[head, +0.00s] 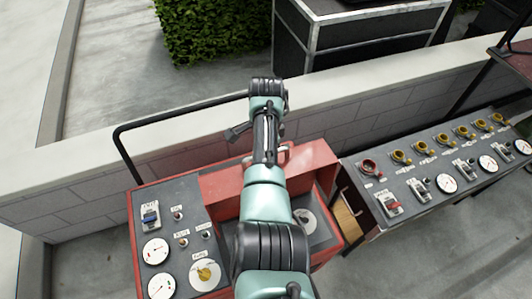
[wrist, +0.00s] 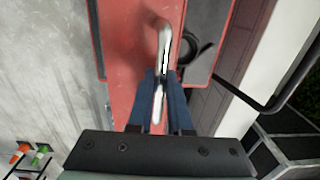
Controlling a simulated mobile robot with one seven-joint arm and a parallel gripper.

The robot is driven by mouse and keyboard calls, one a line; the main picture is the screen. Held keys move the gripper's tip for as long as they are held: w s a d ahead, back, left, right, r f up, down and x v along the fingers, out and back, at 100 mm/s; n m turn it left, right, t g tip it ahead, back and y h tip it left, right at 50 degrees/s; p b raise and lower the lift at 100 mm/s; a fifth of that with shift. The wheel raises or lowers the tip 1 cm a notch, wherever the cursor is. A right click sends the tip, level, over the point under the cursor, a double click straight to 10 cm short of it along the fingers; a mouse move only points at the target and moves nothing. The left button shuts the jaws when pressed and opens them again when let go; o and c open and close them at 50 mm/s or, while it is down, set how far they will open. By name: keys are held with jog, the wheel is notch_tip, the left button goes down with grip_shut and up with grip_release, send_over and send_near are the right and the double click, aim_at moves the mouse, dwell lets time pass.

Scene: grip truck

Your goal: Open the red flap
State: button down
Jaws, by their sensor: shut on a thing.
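The red flap (head: 312,164) is on the middle of the red control box, partly hidden behind my arm. It appears raised at least partly, since a dark panel with a dial (head: 304,221) shows in front of it. A pale metal handle (head: 283,149) sits on the flap near its far edge. In the wrist view the handle (wrist: 164,40) stands out from the red flap surface (wrist: 125,50). My gripper (wrist: 161,76) has its blue fingers shut on the handle. In the head view my arm hides most of the fingers.
The left panel (head: 178,222) carries gauges and switches. A black rail (head: 180,117) rises behind it, near a low white wall (head: 80,162). A second console (head: 440,165) with yellow knobs and gauges stands at right. Small cones (wrist: 22,150) show at the wrist view's lower left.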

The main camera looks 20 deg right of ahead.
jog(key=shift+w, duration=0.15)
dwell(0.3)
jog(key=c, duration=0.8)
grip_release()
jog(key=shift+c, duration=0.2)
notch_tip(320, 180, up, 13)
jog(key=b, duration=0.2)
jog(key=shift+s, duration=0.25)
jog(key=shift+f, duration=0.1)
